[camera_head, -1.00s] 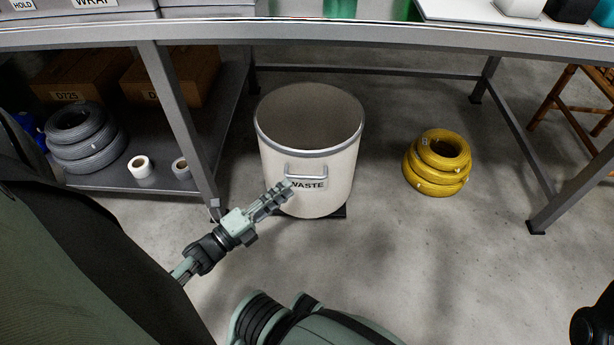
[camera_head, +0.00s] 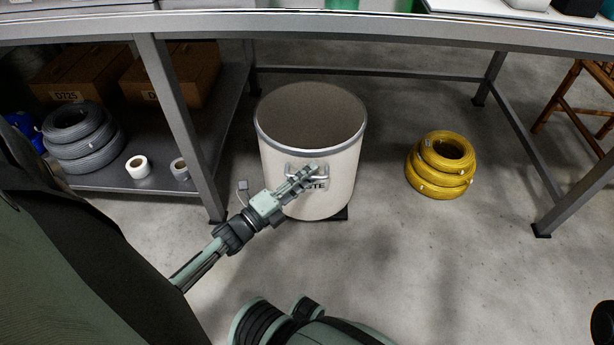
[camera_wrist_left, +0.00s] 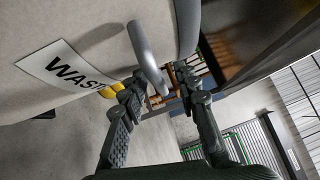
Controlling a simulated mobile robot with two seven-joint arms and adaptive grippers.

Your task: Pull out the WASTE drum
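The WASTE drum (camera_head: 335,192) is a cream, open-topped drum with a grey rim, standing on the floor under the bench. Its front has a grey bar handle (camera_head: 294,178) above a WASTE label (camera_head: 321,185), which the gripper partly covers. My left gripper (camera_head: 306,173) is at the drum's front, over the handle. In the left wrist view, the handle (camera_wrist_left: 146,52) reaches between the two spread fingers of the gripper (camera_wrist_left: 158,82), with the label (camera_wrist_left: 68,70) to the left. Whether a finger touches the handle is unclear. My right gripper is not in view.
A bench frame surrounds the drum, with a steel leg (camera_head: 180,120) on its left. A shelf there holds boxes, grey coils (camera_head: 78,138) and tape rolls (camera_head: 139,167). Yellow coils (camera_head: 440,165) lie right of the drum. The floor in front is clear.

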